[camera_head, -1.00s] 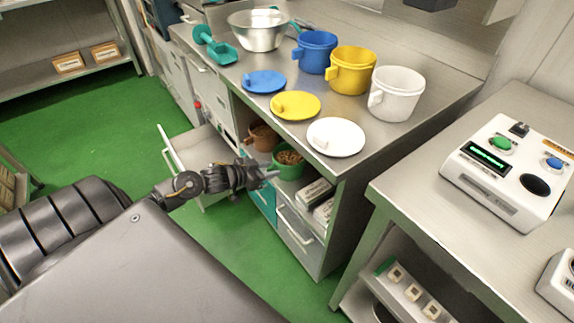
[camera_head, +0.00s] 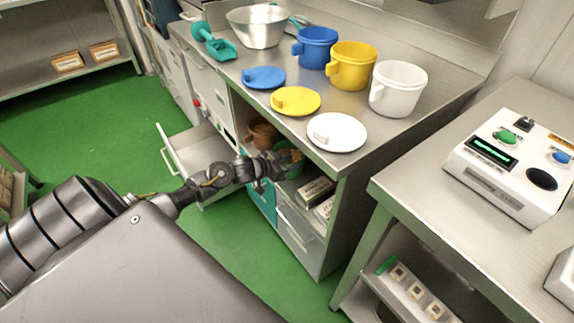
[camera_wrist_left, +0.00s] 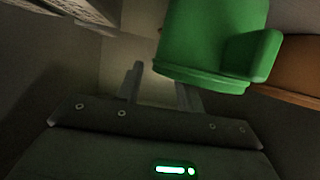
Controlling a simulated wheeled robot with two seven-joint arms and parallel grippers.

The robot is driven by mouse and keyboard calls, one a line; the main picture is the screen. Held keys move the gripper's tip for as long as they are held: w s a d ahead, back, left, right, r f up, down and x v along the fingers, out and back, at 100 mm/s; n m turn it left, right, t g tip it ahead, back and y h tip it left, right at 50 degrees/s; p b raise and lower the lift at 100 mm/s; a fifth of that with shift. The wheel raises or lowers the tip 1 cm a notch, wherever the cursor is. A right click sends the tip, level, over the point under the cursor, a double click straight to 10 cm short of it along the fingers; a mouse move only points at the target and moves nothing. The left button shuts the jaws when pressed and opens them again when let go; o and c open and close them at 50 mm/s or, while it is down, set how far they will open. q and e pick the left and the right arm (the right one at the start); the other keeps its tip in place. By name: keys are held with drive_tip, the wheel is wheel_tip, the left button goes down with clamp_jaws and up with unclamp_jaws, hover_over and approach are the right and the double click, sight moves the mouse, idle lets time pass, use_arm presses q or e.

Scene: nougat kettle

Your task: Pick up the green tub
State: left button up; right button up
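The green tub (camera_head: 284,146) is on the open shelf under the counter, partly hidden by my left gripper in the head view. In the left wrist view the green tub (camera_wrist_left: 212,40) fills the upper middle, with its handle on the right. My left gripper (camera_head: 284,166) is at the shelf opening, in front of the tub. In the wrist view its two fingers (camera_wrist_left: 158,88) are apart with nothing between them. The right finger overlaps the tub's edge; I cannot tell whether they touch. My right gripper is not in view.
A brown tub (camera_head: 262,134) stands close beside the green one. An open drawer (camera_head: 190,151) juts out to the left. Boxes (camera_head: 316,190) sit on the shelf to the right. The counter above holds blue (camera_head: 318,48), yellow (camera_head: 352,66) and white (camera_head: 399,89) tubs and lids.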

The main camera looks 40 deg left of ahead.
use_arm(q)
drive_tip(key=shift+x, duration=0.8)
drive_tip(key=shift+c, duration=0.3)
clamp_jaws()
drive_tip(key=shift+s+f, duration=0.15)
drive_tip(key=shift+s, duration=0.05)
idle(0.3)
